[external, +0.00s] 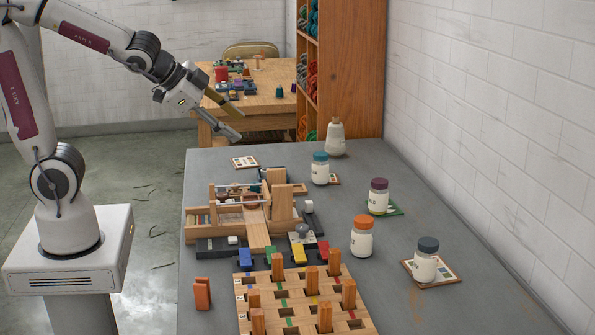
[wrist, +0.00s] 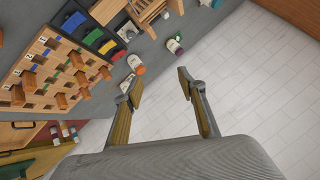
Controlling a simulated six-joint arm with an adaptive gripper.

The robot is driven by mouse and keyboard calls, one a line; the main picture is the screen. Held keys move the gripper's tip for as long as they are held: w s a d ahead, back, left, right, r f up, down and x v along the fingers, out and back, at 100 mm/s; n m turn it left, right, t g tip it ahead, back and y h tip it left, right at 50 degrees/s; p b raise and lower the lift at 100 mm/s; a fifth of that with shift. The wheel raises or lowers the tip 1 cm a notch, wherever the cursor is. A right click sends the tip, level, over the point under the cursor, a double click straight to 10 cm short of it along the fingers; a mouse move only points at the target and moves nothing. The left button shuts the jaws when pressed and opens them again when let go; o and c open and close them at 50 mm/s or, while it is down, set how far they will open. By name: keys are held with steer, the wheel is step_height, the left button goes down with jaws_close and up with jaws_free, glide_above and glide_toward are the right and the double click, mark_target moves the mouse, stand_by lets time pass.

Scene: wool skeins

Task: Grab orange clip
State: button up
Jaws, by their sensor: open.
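A small upright orange piece (external: 202,293), which looks like the orange clip, stands on the grey table's near left part, left of the wooden pegboard (external: 281,325). I cannot make this piece out for certain in the wrist view. My gripper (external: 234,123) is open and empty, raised high near the table's far left corner, well away from the orange piece. In the wrist view its two fingers (wrist: 160,83) are spread, with only the white brick wall between them. The pegboard shows at the left of the wrist view (wrist: 48,78), with several orange-brown pegs.
A wooden loom-like frame (external: 256,215) stands mid-table, with blue, green, yellow and red blocks before it. Several lidded jars, one orange-lidded (external: 362,237), stand along the right side by the wall. A shelf of wool (external: 345,70) and a second table (external: 258,104) are behind.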

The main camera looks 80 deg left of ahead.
steer(key=w+d+f+m+h, duration=0.5)
steer(key=w+d+f+m, duration=0.3)
steer(key=w, duration=0.3)
steer(key=m+g+h, duration=0.8)
steer(key=g+h, duration=0.3)
steer(key=g, duration=0.1)
glide_above(205, 279)
steer(key=a, duration=0.3)
steer(key=f, duration=1.4)
steer(key=shift+w+a+f, duration=0.15)
steer(key=shift+w+f, duration=0.1)
steer(key=shift+f, duration=0.05)
steer(key=shift+f, duration=0.1)
steer(key=shift+f, duration=1.85)
